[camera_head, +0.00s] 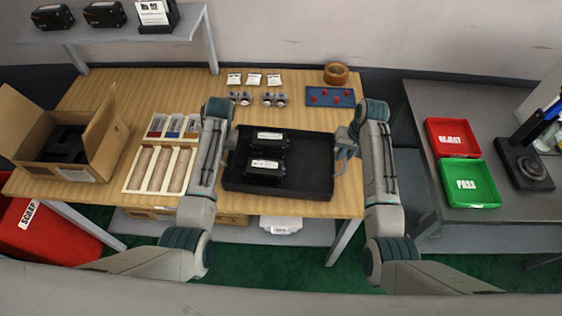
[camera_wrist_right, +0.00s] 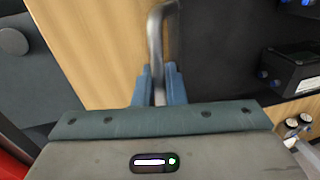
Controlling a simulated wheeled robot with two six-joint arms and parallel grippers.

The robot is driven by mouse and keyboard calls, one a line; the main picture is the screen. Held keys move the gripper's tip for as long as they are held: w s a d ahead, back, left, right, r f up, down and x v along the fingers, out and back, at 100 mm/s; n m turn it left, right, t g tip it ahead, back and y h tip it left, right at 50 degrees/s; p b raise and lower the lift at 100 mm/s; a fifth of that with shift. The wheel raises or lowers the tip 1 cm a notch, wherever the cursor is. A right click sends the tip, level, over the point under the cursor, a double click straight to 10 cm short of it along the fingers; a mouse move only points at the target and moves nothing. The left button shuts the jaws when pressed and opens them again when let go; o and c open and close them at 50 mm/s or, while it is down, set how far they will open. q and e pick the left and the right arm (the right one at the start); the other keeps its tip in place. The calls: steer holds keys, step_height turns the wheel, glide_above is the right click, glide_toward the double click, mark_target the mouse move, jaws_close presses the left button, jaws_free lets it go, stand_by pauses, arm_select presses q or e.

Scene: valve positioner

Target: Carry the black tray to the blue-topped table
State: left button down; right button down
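The black tray (camera_head: 305,185) lies on the wood-topped table (camera_head: 335,206) with two black valve positioners (camera_head: 265,170) in its left part. In the right wrist view, the tray (camera_wrist_right: 215,50) has a grey metal handle (camera_wrist_right: 156,35) along its edge. My right gripper (camera_wrist_right: 159,86) has its blue fingers on both sides of this handle, apparently shut on it. In the head view my right gripper (camera_head: 345,147) is at the tray's right edge. My left gripper (camera_head: 230,143) is at the tray's left edge, its fingers mostly hidden by my arm. No blue-topped table shows.
An open cardboard box (camera_head: 64,150), a compartment tray (camera_head: 160,168) and small parts stand left of the tray. A blue mat (camera_head: 331,97) and a tape roll (camera_head: 336,73) lie behind it. A grey table (camera_head: 430,95) with red and green bins stands at right.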

arm_select(q)
steer(key=shift+w+r, duration=0.15)
steer(key=shift+r, duration=0.05)
arm_select(e)
steer(key=shift+w+r, duration=0.1)
steer(key=shift+r, duration=0.1)
